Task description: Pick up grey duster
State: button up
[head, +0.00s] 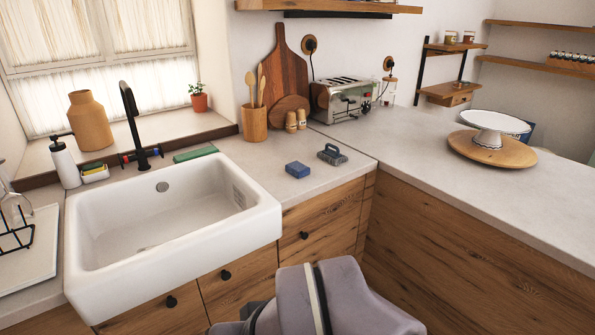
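A small grey block-like thing with a raised handle (332,154), which looks like the grey duster, sits on the light counter (355,182) right of the sink, near the inner corner. A blue sponge-like block (298,169) lies just left of it and a little nearer, apart from it. Part of my arm shows at the bottom middle, in front of the drawers and below the counter's edge. My gripper's fingers cannot be seen.
A white sink (170,258) lies to the left. Behind the grey thing stand a toaster (345,98), small shakers (291,121) and a wooden utensil holder (254,123). A white cake stand (495,128) is on the right counter. The counter around the grey thing is mostly clear.

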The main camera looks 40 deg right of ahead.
aim_at(335, 157)
jog(key=z, duration=1.3)
